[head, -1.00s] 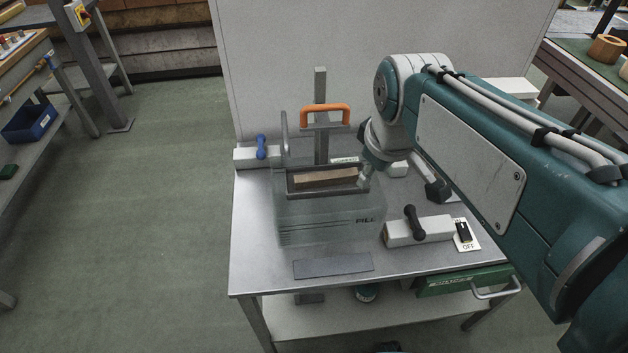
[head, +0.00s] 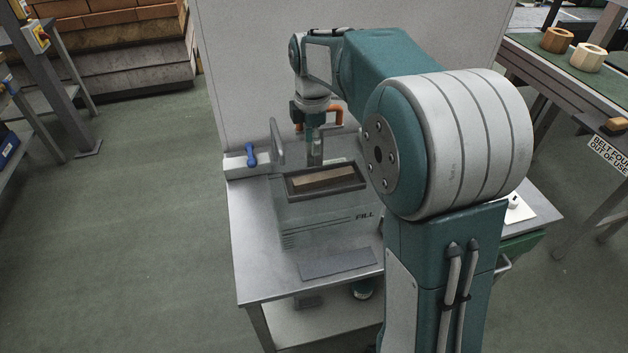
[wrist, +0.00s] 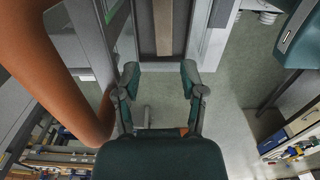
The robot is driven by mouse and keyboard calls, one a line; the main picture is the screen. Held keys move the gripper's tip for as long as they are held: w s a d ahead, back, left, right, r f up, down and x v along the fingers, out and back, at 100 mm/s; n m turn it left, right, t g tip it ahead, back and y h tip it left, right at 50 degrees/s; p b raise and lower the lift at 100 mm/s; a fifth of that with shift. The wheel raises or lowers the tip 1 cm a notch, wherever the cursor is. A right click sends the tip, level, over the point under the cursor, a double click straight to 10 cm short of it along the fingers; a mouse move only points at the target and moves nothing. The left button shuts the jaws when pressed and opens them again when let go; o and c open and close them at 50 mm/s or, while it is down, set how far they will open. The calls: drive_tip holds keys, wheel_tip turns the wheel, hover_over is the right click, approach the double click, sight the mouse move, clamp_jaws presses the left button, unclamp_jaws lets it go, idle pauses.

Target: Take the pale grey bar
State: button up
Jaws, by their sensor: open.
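A pale grey upright bar (head: 277,142) with a rounded top stands at the left of the grey box marked FILL (head: 330,222); I take it for the pale grey bar, but cannot be sure. My gripper (head: 315,152) points down near the back of the box, to the right of that bar and apart from it. In the wrist view its two fingers (wrist: 160,88) are spread with nothing held between them. A brown block (head: 322,179) lies in the dark-rimmed opening on top of the box. It also shows beyond the fingers in the wrist view (wrist: 163,25).
An orange handle (head: 336,117) stands close beside my gripper and fills the left of the wrist view (wrist: 55,60). A blue lever (head: 251,155) is at the left back. A dark grey plate (head: 337,263) lies on the metal table (head: 262,284). A pale panel (head: 240,80) rises behind.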

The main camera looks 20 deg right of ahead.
hover_over(315, 177)
drive_tip(key=f, duration=0.3)
drive_tip(key=d+f, duration=0.1)
drive_tip(key=shift+w+f, duration=0.15)
drive_tip(key=shift+f, duration=0.25)
drive_tip(key=f, duration=0.2)
drive_tip(key=a+f, duration=0.1)
drive_tip(key=f, duration=0.2)
drive_tip(key=shift+s+a, duration=0.1)
drive_tip(key=shift+s, duration=0.1)
drive_tip(key=shift+f, duration=0.35)
drive_tip(key=shift+d+f, duration=0.15)
drive_tip(key=shift+d, duration=0.25)
drive_tip(key=shift+a, duration=0.15)
clamp_jaws()
drive_tip(key=shift+a, duration=0.15)
